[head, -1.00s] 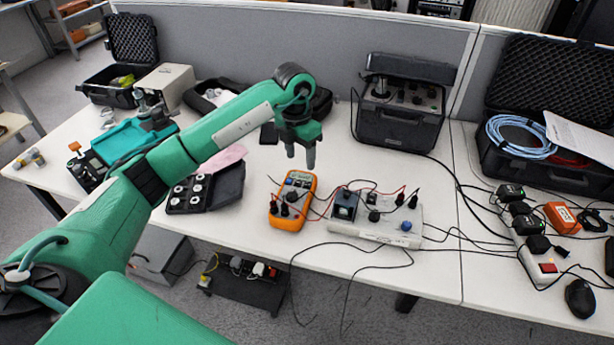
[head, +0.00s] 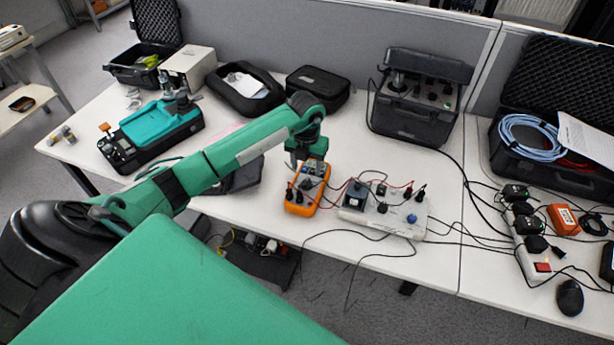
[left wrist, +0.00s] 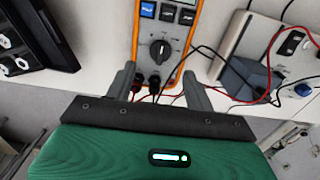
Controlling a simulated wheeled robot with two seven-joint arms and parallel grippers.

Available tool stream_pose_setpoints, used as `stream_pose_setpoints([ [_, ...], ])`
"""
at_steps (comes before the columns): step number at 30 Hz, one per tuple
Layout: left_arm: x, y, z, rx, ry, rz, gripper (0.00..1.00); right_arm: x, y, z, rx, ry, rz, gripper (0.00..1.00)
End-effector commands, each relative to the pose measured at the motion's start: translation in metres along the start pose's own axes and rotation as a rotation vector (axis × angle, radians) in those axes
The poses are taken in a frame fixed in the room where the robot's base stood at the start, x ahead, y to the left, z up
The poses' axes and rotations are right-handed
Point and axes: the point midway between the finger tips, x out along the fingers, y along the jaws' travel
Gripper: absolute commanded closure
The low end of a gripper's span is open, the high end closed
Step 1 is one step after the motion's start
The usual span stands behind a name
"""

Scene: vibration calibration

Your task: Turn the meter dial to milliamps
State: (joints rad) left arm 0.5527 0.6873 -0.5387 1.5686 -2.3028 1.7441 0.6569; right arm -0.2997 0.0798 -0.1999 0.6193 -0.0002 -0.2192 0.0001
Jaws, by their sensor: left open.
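The orange meter (head: 298,207) lies on the white table with test leads plugged into its front end. In the left wrist view the meter (left wrist: 184,42) shows its round dark dial (left wrist: 160,49), with blue and dark buttons beyond it. The dial's setting is too small to read. My left gripper (head: 302,168) is over the meter in the head view and hides its far part. In the left wrist view its fingers (left wrist: 158,80) are apart, one on each side of the meter's plug end, with nothing held. My right gripper is not in view.
A white terminal box (head: 390,219) with knobs and plugged leads stands just right of the meter. Loose black cables hang over the front table edge. A dark case (head: 240,178) lies left, partly behind my arm. Bare table lies behind the meter.

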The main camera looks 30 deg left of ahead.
Motion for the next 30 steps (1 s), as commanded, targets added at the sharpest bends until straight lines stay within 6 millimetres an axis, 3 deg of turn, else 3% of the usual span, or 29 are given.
stream_pose_setpoints([
  [3,0.024,-0.001,-0.001,-0.001,0.005,-0.001,0.46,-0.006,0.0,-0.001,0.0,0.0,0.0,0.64],
  [9,0.052,-0.001,-0.001,0.0,0.002,0.0,0.46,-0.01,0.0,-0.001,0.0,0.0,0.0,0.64],
  [22,0.063,-0.001,0.0,0.002,0.0,0.0,0.46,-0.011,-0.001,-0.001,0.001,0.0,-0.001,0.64],
  [29,0.063,-0.001,0.0,0.002,0.0,0.0,0.89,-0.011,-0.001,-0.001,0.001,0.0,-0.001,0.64],
  [30,0.063,-0.001,0.0,0.002,0.0,0.0,0.9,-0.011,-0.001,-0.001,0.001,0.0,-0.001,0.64],
])
